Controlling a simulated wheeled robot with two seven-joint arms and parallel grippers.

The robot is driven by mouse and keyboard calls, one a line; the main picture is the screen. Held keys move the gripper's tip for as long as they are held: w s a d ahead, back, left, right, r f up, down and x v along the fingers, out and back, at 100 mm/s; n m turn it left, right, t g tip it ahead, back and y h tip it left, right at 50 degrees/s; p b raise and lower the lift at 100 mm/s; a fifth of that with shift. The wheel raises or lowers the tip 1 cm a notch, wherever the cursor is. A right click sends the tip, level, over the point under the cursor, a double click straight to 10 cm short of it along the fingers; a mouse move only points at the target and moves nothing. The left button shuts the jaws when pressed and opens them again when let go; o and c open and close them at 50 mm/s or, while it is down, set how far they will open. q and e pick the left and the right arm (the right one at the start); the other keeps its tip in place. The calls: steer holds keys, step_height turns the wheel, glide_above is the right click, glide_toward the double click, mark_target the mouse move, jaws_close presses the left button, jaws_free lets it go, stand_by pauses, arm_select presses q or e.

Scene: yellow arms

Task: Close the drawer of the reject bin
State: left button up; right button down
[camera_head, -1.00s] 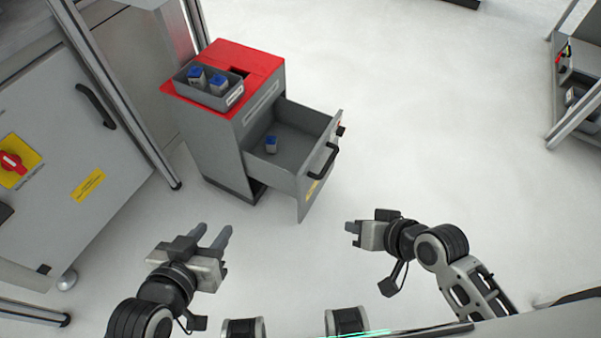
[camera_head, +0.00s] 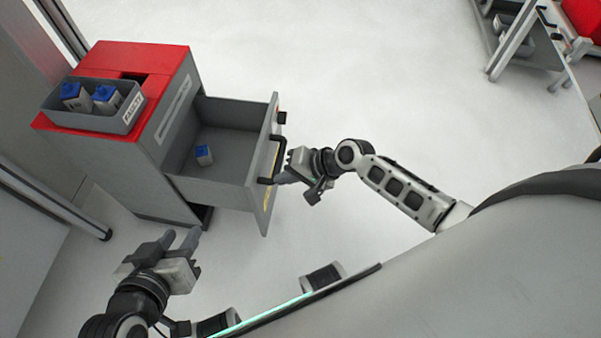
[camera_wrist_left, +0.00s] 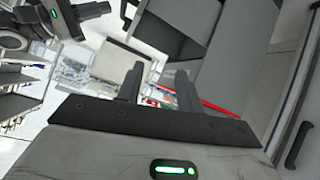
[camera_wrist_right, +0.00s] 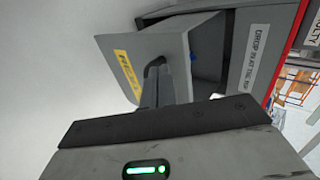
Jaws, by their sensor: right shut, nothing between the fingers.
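The reject bin (camera_head: 125,180) is a grey cabinet with a red top at the left in the head view. Its drawer (camera_head: 225,178) stands pulled out to the right, with a small blue-capped item (camera_head: 204,154) inside. My right gripper (camera_head: 284,178) is shut and empty, its fingertips at the black handle (camera_head: 262,181) on the drawer front; whether they touch cannot be told. The right wrist view shows the fingers (camera_wrist_right: 160,85) against the drawer front (camera_wrist_right: 150,55). My left gripper (camera_head: 182,240) is open and empty, in front of the bin's lower left; its fingers (camera_wrist_left: 160,85) are apart in the left wrist view.
A grey tray (camera_head: 75,120) with blue-capped items sits on the bin's red top. A metal frame post (camera_head: 50,200) stands left of the bin. The floor behind and right of the drawer is clear. A shelf unit (camera_head: 520,40) stands at the far right.

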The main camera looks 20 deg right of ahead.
steer(key=shift+w+a+f+b, duration=0.1)
steer(key=shift+w+a+f, duration=0.05)
steer(key=shift+w+a, duration=0.45)
steer(key=shift+w+a+f+b, duration=0.15)
steer(key=shift+w+a, duration=0.2)
steer(key=shift+a, duration=0.4)
steer(key=shift+w+a+f+b, duration=0.1)
steer(key=shift+w+a+f, duration=0.05)
steer(key=shift+w+a, duration=0.45)
steer(key=shift+s+a, duration=0.1)
